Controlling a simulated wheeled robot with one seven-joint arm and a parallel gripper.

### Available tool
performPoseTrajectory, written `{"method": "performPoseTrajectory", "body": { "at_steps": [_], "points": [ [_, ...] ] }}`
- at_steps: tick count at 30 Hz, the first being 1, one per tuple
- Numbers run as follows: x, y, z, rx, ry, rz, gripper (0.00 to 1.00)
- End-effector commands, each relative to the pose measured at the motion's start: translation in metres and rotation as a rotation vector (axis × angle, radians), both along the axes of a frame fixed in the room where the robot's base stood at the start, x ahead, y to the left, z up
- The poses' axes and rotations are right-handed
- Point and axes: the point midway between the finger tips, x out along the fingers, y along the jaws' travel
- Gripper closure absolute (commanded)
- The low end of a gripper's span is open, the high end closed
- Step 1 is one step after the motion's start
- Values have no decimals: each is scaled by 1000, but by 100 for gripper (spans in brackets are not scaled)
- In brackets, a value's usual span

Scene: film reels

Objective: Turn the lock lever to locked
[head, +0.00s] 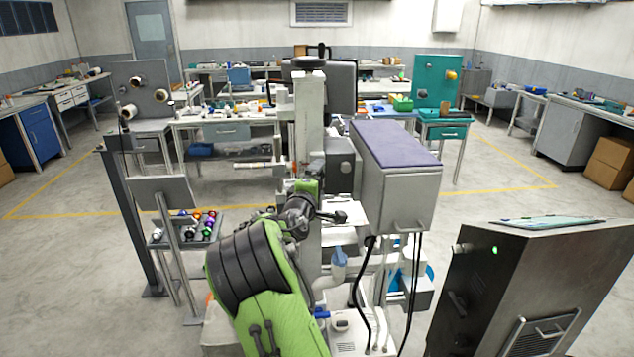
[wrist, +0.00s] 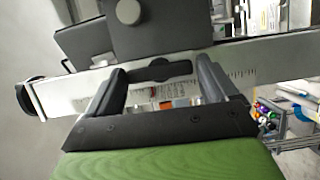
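My gripper (wrist: 162,66) is open in the wrist view, with its two dark fingers well apart and pointing at a pale column with ruler marks (wrist: 238,75). A short dark bar with rounded ends (wrist: 160,71) shows between the fingertips, against the column. It may be the lock lever; I cannot tell its locked or unlocked side. No grip on it shows, and contact with a finger is unclear. In the head view my green arm reaches up to the tall grey column (head: 309,110) of the machine; the fingertips and lever cannot be made out there.
A large grey box with a purple top (head: 395,145) juts out right of the column. A dark cabinet (head: 500,290) stands at the right front. A tray of coloured balls (head: 190,228) is at left. In the wrist view a black knob (wrist: 27,98) sits at the column's end.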

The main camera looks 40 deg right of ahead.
Motion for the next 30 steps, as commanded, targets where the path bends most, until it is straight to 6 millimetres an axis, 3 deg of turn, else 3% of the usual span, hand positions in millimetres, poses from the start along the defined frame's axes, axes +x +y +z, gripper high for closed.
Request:
{"method": "performPoseTrajectory", "body": {
  "at_steps": [11, 24, 30],
  "points": [
    [-4, 7, 0, -3, 1, 1, 10],
    [-66, 105, -1, 0, 2, 7, 10],
    [-84, 130, 0, -2, 1, 3, 10]
  ]
}}
